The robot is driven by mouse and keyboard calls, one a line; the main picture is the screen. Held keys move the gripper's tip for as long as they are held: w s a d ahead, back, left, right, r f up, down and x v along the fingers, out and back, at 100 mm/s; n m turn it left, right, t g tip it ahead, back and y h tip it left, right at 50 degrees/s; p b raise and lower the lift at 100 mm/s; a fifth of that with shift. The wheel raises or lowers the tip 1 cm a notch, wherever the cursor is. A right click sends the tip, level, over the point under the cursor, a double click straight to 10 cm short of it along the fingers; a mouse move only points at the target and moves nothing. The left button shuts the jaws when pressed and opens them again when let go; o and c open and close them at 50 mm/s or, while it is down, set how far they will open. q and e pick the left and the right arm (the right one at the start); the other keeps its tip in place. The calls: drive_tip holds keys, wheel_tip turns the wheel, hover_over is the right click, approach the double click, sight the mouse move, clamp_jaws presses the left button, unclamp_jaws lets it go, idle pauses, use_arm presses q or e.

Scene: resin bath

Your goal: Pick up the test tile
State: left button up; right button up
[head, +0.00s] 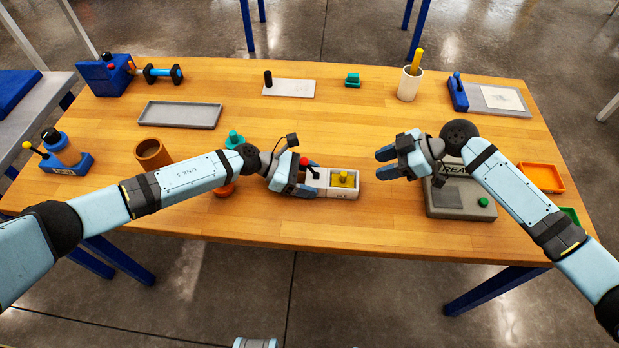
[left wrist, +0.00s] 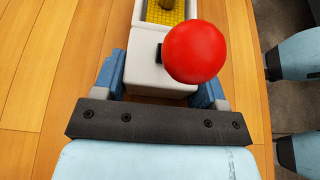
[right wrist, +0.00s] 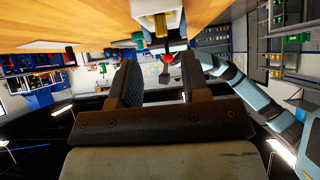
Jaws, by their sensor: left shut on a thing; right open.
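The small white bath (head: 343,193) stands at the table's front middle. It has a red ball knob (head: 303,161) on a lever at its left end and a yellow gridded piece with a knob (head: 344,180) in its right part; I cannot tell whether this piece is the test tile. My left gripper (head: 300,184) is shut on the bath's left end, with a finger on each side in the left wrist view (left wrist: 160,85). My right gripper (head: 384,161) is open and empty above the table, right of the bath; the right wrist view shows its parted fingers (right wrist: 163,75).
A grey device (head: 460,205) with a green button is beneath my right arm. An orange tray (head: 541,178) lies right of it. A brown cup (head: 152,154) stands left. A grey tray (head: 180,114), a white plate with a black knob (head: 295,89) and a white cup (head: 408,87) are farther back.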

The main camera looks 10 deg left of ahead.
drive_tip(key=shift+o, duration=0.6)
wheel_tip(320, 180, up, 7)
drive_tip(key=m+h, duration=0.9)
drive_tip(key=h, duration=0.1)
hover_over(344, 173)
drive_tip(key=f, duration=0.6)
drive_tip(key=shift+s+a+f, duration=0.1)
drive_tip(key=shift+s+a, duration=0.05)
drive_tip(key=shift+s, duration=0.15)
drive_tip(key=shift+w+f, duration=0.15)
drive_tip(key=shift+f, duration=1.2)
drive_tip(key=shift+w+f, duration=0.1)
drive_tip(key=shift+f, duration=1.2)
clamp_jaws()
